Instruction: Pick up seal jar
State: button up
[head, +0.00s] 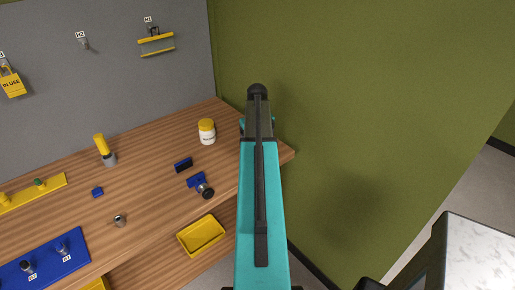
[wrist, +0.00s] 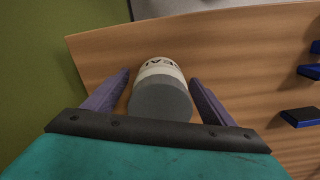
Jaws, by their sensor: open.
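The seal jar (wrist: 161,72) is in the wrist view, a pale jar with a grey round end facing me and dark letters, partly readable as "EAL". It stands on the wooden bench. My gripper (wrist: 160,78) is open, with one purple finger on each side of the jar. A gap seems to show at the right finger; whether the left one touches is hard to tell. In the head view my arm covers the gripper and the jar. A different white jar with a yellow lid (head: 207,132) stands on the bench left of my arm.
On the bench (head: 150,160) are a blue clamp-like part (head: 200,184), a dark blue block (head: 184,165) and a yellow-handled tool (head: 104,149). A yellow tray (head: 201,236) sits lower at the front. The green wall (head: 350,110) rises close on the right.

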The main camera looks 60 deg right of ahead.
dwell(0.4)
jog(key=c, duration=1.2)
jog(key=shift+r, duration=0.2)
jog(key=shift+c, duration=0.2)
jog(key=shift+r+b, duration=0.95)
jog(key=shift+r, duration=0.65)
jog(key=s+a+r+b, duration=0.1)
jog(key=s+a+b, duration=0.3)
jog(key=s+a, duration=0.6)
jog(key=shift+s+a+r, duration=0.15)
jog(key=shift+a+r, duration=0.05)
jog(key=shift+a, duration=0.95)
